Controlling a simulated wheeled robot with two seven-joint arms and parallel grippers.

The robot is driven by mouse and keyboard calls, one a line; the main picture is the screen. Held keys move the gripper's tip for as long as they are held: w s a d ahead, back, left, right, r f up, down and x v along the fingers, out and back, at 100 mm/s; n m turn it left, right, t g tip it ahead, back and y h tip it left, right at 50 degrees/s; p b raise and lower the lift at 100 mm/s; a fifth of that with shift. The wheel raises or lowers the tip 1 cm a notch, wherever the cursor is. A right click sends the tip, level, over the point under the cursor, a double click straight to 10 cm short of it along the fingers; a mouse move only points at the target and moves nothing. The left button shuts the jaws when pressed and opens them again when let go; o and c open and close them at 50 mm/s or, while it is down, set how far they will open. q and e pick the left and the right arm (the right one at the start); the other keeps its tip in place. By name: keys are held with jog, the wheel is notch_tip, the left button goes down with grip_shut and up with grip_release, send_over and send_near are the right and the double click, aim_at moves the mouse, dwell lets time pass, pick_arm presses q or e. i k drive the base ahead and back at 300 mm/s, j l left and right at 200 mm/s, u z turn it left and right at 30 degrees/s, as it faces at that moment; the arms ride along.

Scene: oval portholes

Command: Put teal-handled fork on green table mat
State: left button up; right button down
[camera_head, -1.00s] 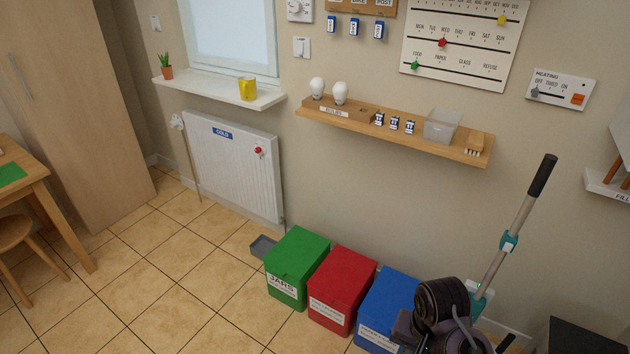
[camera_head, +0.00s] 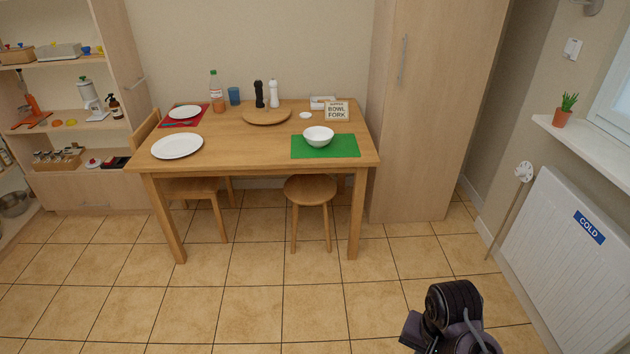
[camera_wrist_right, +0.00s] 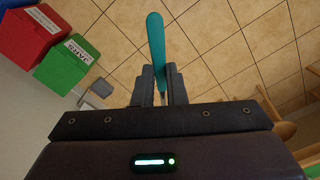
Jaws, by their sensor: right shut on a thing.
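The green table mat (camera_head: 340,147) lies at the right front of the wooden table, with a white bowl (camera_head: 318,135) standing on its left part. My right gripper (camera_wrist_right: 161,88) is shut on the teal-handled fork (camera_wrist_right: 156,42). In the right wrist view the teal handle points up and away from the fingers; the fork's other end is hidden by the gripper. In the head view only part of my right arm shows at the bottom, well short of the table, and the gripper and fork are out of sight there. My left gripper is not in view.
The wooden table (camera_head: 245,150) also bears a white plate (camera_head: 177,146), a red mat (camera_head: 172,118), a round board (camera_head: 267,117) and a small "bowl fork" sign (camera_head: 337,111). A stool (camera_head: 310,190) stands at its front. Tiled floor before it is clear.

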aim_at(352, 144)
jog(key=i, duration=1.95)
jog(key=j+u, duration=0.05)
jog(key=j, duration=0.05)
